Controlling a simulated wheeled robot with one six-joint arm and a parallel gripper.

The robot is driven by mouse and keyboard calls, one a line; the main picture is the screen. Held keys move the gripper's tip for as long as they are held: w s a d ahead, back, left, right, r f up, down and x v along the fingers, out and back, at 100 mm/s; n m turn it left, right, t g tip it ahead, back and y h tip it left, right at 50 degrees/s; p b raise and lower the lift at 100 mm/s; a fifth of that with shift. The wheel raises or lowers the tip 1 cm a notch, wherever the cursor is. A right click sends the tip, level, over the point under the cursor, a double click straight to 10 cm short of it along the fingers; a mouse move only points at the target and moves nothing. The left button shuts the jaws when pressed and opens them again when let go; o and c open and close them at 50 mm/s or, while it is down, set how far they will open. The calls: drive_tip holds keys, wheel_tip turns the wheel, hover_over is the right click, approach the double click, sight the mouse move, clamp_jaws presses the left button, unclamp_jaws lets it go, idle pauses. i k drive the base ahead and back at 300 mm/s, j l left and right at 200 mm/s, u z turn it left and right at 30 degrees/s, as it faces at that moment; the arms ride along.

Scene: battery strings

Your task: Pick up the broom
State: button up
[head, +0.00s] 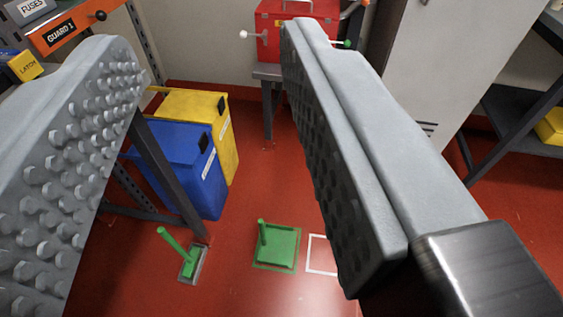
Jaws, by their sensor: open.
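My gripper (212,50) is open and empty, with one large grey studded finger on each side of the picture. Between and beyond the fingers, two green tools stand on the red floor. The left one, which looks like the broom (172,244), has a tilted green handle rising from a narrow green head on a grey-outlined patch. To its right is a wider flat green piece with a short upright handle, perhaps a dustpan (275,245), on a green-outlined square. Both are well below the fingers and untouched. The right finger partly covers a white outlined square (320,262).
A blue bin (180,175) and a yellow bin (222,135) stand behind the broom, beside a dark rack post (165,170). A red box (275,30) sits on a grey stand at the back. A pale cabinet (435,60) and a dark shelf (515,115) are at right.

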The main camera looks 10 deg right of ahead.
sight(191, 259)
drive_tip(key=k+j+u, duration=0.4)
drive_tip(key=k+j, duration=0.4)
drive_tip(key=k, duration=0.1)
